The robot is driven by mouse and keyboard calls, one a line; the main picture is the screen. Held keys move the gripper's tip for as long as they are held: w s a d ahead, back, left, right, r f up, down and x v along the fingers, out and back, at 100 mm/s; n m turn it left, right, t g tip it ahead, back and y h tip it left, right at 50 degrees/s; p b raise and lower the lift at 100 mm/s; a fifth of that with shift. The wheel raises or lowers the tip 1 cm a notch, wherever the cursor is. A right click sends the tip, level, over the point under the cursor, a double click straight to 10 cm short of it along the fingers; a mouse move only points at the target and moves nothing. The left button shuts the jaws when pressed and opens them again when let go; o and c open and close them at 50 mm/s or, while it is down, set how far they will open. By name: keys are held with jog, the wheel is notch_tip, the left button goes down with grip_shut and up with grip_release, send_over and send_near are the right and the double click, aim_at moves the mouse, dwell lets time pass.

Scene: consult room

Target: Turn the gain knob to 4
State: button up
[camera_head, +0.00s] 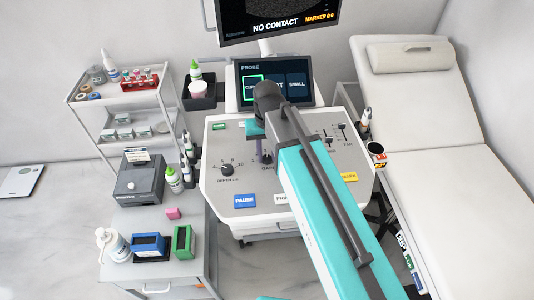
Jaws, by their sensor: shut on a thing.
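The ultrasound console panel (225,195) is in the middle of the camera_head view. My arm reaches over it from the lower right, and my gripper (264,155) points down at the panel's upper middle. It is shut on the gain knob, just above a partly covered label. The knob is mostly hidden by the gripper, and its pointer and the number it points at cannot be read. A separate depth knob (227,170) with a printed dial sits to the left, clear of the gripper.
Sliders (342,132) lie right of my arm, and a blue pause button (245,201) is at the panel's front. A probe touchscreen (272,83) stands behind. A bottle cart (122,100) and a side table (150,220) are left; an exam couch (455,150) is right.

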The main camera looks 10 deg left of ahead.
aim_at(267, 158)
jog(key=m, duration=0.5)
jog(key=shift+m, duration=0.4)
jog(key=o, duration=1.1)
jog(key=shift+c, duration=0.2)
jog(key=shift+r, duration=0.1)
notch_tip(267, 158, up, 14)
jog(key=b, duration=0.2)
jog(key=shift+f+b, duration=0.2)
jog(key=shift+b, duration=0.15)
dwell(0.5)
